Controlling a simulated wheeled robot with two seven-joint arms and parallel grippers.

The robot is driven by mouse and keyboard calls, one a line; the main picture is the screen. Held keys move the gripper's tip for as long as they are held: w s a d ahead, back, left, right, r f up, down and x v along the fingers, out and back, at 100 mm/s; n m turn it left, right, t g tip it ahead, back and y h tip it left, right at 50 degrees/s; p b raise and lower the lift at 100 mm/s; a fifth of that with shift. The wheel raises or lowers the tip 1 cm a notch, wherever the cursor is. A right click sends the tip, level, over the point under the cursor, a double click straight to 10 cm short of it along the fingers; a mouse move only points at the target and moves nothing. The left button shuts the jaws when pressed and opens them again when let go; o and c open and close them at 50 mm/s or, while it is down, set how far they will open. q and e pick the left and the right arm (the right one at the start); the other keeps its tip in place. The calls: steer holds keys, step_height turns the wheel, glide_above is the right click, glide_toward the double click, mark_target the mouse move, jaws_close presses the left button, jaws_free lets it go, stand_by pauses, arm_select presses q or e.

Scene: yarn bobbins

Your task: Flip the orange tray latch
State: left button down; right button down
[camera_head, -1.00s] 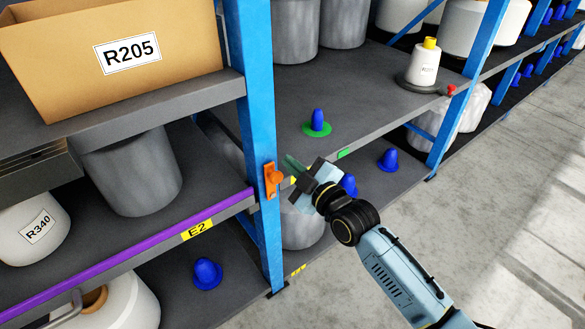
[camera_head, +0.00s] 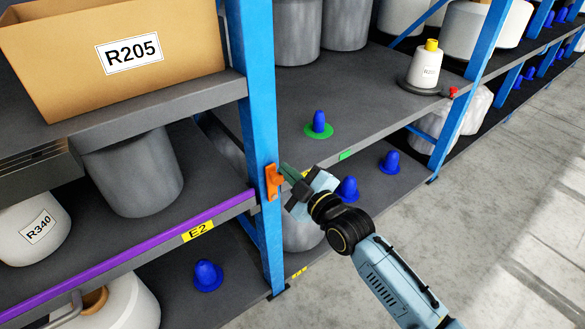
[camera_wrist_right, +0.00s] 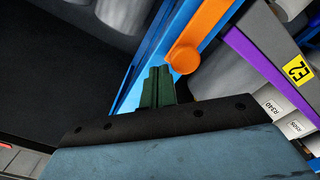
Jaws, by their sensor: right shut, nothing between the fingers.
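The orange tray latch (camera_head: 272,183) is fixed to the front of a blue rack post, level with the purple-edged shelf. In the right wrist view the latch (camera_wrist_right: 205,30) shows as an orange bar with a round knob at its lower end. My right gripper (camera_head: 284,170) is shut and empty, its green fingertips just right of the latch's upper part. In the wrist view the shut fingers (camera_wrist_right: 158,88) sit just below the knob; whether they touch it I cannot tell. My left gripper is not in view.
The blue post (camera_head: 262,110) stands beside the fingers. A purple shelf edge (camera_head: 130,255) runs left with a yellow E2 label (camera_head: 198,232). Blue cones, one on a green disc (camera_head: 318,131), stand on shelves to the right. Bare floor (camera_head: 480,240) lies right.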

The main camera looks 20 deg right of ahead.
steer(key=shift+s+a+f, duration=0.2)
steer(key=shift+a+f, duration=0.2)
steer(key=shift+f, duration=0.05)
steer(key=d+r+p+v, duration=0.1)
steer(key=p+v, duration=0.4)
steer(key=v, duration=0.3)
steer(key=shift+w+p, duration=0.2)
steer(key=shift+p, duration=0.15)
steer(key=shift+r, duration=0.1)
